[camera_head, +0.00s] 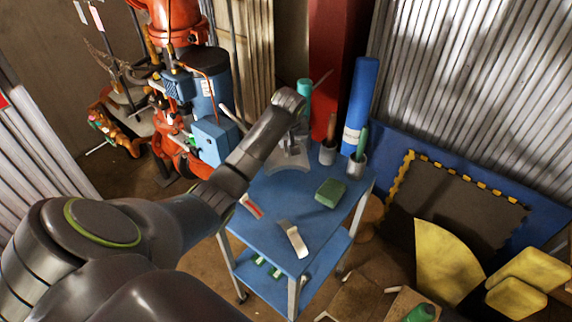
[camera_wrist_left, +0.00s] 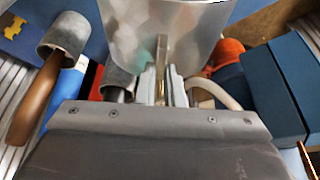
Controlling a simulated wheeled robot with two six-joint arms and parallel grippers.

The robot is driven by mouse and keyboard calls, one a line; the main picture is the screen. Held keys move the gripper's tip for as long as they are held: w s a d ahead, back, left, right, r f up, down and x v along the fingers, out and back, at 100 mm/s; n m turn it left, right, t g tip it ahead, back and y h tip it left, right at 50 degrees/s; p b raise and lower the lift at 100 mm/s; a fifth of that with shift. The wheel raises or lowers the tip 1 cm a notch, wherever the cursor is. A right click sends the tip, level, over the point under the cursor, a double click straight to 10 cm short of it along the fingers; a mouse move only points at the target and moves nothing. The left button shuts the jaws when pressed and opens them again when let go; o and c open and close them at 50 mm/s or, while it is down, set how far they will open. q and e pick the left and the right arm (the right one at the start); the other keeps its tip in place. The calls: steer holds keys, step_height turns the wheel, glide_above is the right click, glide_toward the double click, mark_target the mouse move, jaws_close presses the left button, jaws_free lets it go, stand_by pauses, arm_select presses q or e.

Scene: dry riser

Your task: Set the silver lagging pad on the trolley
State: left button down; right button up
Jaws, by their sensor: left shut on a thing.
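The silver lagging pad (camera_head: 288,160) is a curved, shiny sheet at the back end of the trolley, below my left wrist. My left gripper (camera_head: 291,138) is shut on it; in the left wrist view the fingers (camera_wrist_left: 166,85) pinch its edge, and the pad (camera_wrist_left: 165,28) spreads out beyond them. The trolley (camera_head: 272,228) has a blue top and a lower blue shelf. The pad appears over the far part of the top; I cannot tell whether it touches it. My right gripper is not in view.
On the trolley are a green block (camera_head: 330,193), a pale scraper-like tool (camera_head: 293,240), a red-and-white item (camera_head: 251,207) and grey cups (camera_head: 357,166) holding handles. A tall blue roll (camera_head: 362,100) stands behind. Orange-and-blue pipework (camera_head: 185,90) is at the back left.

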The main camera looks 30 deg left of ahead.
mark_target(285, 154)
arm_select(q)
steer(key=shift+f, duration=2.65)
steer(key=c, duration=1.5)
jaws_free()
steer(key=shift+c, duration=0.2)
steer(key=v, duration=1.2)
